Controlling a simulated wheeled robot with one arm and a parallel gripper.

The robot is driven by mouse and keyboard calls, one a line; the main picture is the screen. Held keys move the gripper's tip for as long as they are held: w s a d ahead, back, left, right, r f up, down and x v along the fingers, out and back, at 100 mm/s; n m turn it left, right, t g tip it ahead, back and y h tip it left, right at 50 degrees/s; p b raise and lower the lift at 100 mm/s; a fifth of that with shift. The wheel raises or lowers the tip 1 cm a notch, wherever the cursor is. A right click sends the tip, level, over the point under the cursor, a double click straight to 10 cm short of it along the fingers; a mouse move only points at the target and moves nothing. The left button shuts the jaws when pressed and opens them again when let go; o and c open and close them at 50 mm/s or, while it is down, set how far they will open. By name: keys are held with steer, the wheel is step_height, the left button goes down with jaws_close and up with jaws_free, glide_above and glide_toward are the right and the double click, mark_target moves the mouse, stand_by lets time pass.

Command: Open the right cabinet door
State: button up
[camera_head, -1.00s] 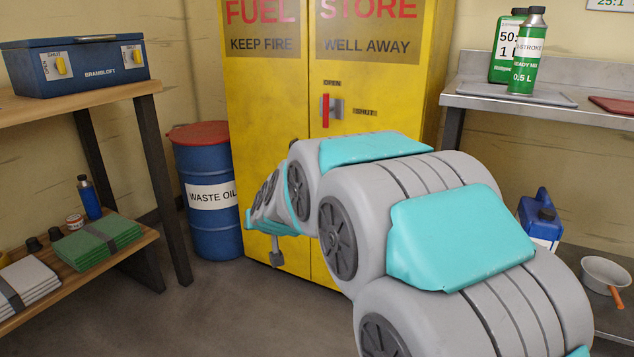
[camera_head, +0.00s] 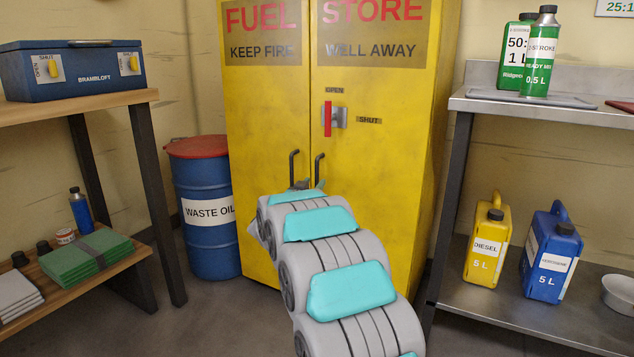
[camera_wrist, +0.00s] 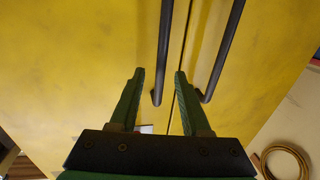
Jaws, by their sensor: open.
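The yellow cabinet (camera_head: 270,110) stands ahead with both doors shut at the centre seam. Its right door (camera_head: 365,165) has a dark bar handle (camera_head: 319,168), also in the wrist view (camera_wrist: 224,50). The left door's handle (camera_head: 293,163) is just beside it and shows in the wrist view (camera_wrist: 162,55). A red latch lever (camera_head: 327,118) stands upright under the OPEN label. My gripper (camera_wrist: 159,73) is open. In the wrist view the left handle appears between its fingers; the right handle is outside, right of the right finger. Contact cannot be told.
A blue waste oil drum (camera_head: 206,245) stands left of the cabinet, beside a wooden bench (camera_head: 140,97) with a blue box (camera_head: 75,75). A metal bench (camera_head: 460,104) is close on the right, with cans on its lower shelf. A coiled hose (camera_wrist: 285,160) lies at right in the wrist view.

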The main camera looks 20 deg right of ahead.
mark_target(316, 179)
steer(key=x, duration=0.3)
steer(key=shift+w+f, duration=0.1)
steer(key=shift+w+d, duration=0.35)
steer(key=shift+c, duration=0.3)
jaws_close()
stand_by(0.9)
